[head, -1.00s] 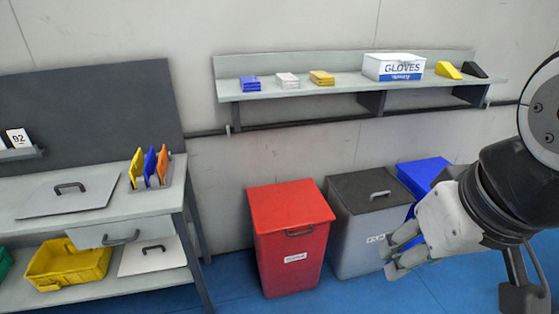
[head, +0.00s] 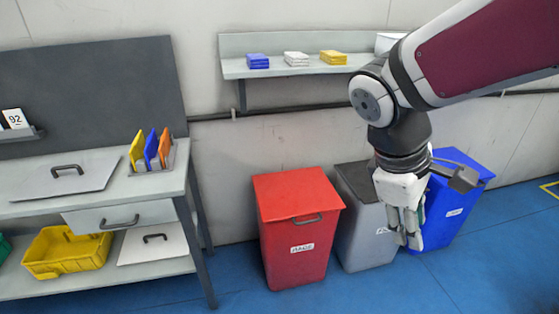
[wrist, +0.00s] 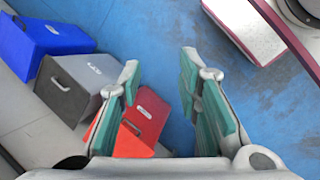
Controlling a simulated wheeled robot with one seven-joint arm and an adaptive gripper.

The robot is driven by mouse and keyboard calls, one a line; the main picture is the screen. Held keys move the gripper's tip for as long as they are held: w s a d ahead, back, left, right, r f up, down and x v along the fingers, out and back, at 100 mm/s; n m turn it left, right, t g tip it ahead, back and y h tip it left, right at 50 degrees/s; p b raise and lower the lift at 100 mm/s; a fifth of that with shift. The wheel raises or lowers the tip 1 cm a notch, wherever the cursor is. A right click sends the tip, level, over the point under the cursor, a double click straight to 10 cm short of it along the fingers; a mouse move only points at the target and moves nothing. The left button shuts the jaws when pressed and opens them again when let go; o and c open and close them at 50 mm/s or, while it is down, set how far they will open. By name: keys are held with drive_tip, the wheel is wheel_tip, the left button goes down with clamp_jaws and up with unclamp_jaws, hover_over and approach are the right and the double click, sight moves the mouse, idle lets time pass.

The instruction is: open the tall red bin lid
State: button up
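The tall red bin (head: 291,240) stands on the blue floor by the wall, with its lid (head: 295,193) shut. A dark handle (head: 306,219) sits at the lid's front edge, above a white label. The red bin also shows in the wrist view (wrist: 151,113), partly hidden by the left finger. My gripper (head: 406,240) points down, right of the red bin, in front of the grey and blue bins, apart from the red lid. In the wrist view my gripper (wrist: 160,85) is open, with nothing between its fingers.
A grey bin (head: 358,235) stands right of the red one, then a blue bin (head: 455,205). A workbench (head: 112,205) with a yellow crate (head: 65,250) is at left. A wall shelf (head: 290,70) hangs above. The floor in front of the bins is clear.

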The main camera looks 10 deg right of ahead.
drive_tip(key=w+d+f+n+h+b, duration=0.2)
drive_tip(key=w+f+n+h+b, duration=0.35)
drive_tip(key=w+f+n, duration=0.4)
drive_tip(key=n+t+h+b, duration=0.2)
drive_tip(key=n+t+b, duration=1.35)
drive_tip(key=n, duration=1.15)
approach(310, 222)
drive_tip(key=b+x, duration=0.1)
drive_tip(key=x, duration=0.2)
drive_tip(key=b+x, duration=0.2)
drive_tip(key=x, duration=0.2)
drive_tip(key=b+x, duration=0.1)
drive_tip(key=x, duration=0.2)
drive_tip(key=shift+w+d+f, duration=0.15)
drive_tip(key=shift+w+f, duration=0.1)
clamp_jaws()
